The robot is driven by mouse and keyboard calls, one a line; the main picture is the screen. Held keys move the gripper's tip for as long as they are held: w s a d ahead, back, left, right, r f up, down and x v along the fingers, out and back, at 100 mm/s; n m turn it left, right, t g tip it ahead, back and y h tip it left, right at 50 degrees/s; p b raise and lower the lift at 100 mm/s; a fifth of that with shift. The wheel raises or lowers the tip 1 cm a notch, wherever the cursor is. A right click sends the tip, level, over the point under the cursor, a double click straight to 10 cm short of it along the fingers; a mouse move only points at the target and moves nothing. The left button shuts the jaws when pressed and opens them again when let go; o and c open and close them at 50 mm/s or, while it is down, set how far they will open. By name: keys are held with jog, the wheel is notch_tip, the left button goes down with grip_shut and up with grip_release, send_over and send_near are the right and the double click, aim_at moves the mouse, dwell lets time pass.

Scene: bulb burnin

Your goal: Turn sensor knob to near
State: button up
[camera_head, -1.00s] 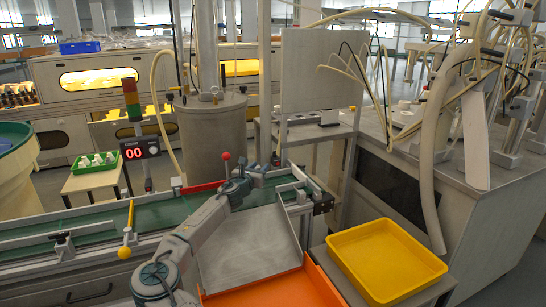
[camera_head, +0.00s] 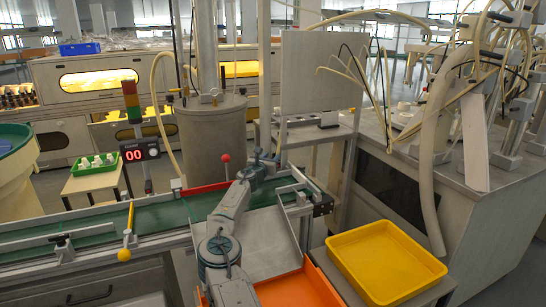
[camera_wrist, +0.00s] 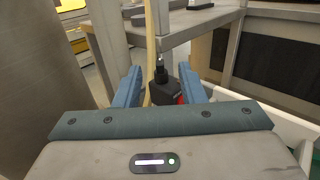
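In the wrist view, a small black device with a knob-like top (camera_wrist: 161,75) and a patch of red on its right side stands beyond and between the fingers of my gripper (camera_wrist: 160,82). It looks like the sensor; no near or far marking is readable. The two blue fingers are spread, with a gap to the device on the left side; contact on the right cannot be told. In the head view, my gripper (camera_head: 264,163) is at the far edge of the green conveyor (camera_head: 170,214), right of the red-ball lever. The sensor is too small or hidden there.
A red-ball lever (camera_head: 226,158) stands at the conveyor's far side. A display reading 00 (camera_head: 140,150) is on a post with a stack light. A grey chute (camera_head: 283,240), an orange bin (camera_head: 300,288) and an empty yellow tray (camera_head: 385,262) lie in front. A grey tank (camera_head: 212,135) stands behind.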

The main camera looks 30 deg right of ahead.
jog(key=shift+x, duration=1)
grip_shut()
